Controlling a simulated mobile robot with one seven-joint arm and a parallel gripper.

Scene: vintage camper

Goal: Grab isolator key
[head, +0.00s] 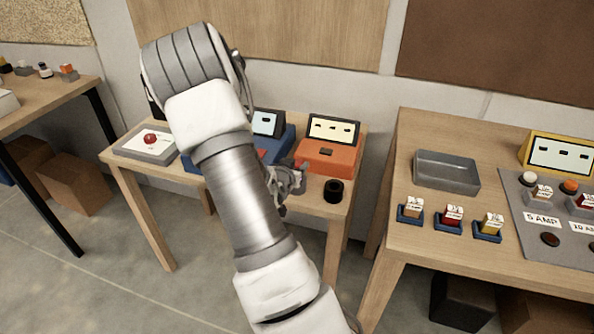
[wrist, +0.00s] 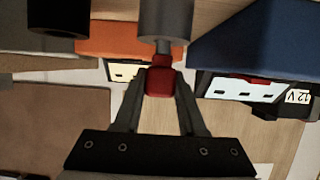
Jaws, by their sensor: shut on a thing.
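The isolator key appears to be the small red piece (wrist: 160,82) between the fingertips in the wrist view. My gripper (wrist: 160,88) is shut on it, one dark finger on each side. A grey cylinder (wrist: 166,22) stands directly beyond the key in the wrist view. The key's narrow end seems to meet it, but I cannot tell whether it sits inside. In the head view my gripper (head: 278,188) is over the middle table, partly hidden by my arm, and the key cannot be made out.
The middle table (head: 130,168) holds an orange box (head: 325,160) with a screen, a blue box (head: 275,148), a black cylinder (head: 333,191) and a grey plate with a red knob (head: 151,138). The right table has a grey tray (head: 446,172) and several fuse-like blocks.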

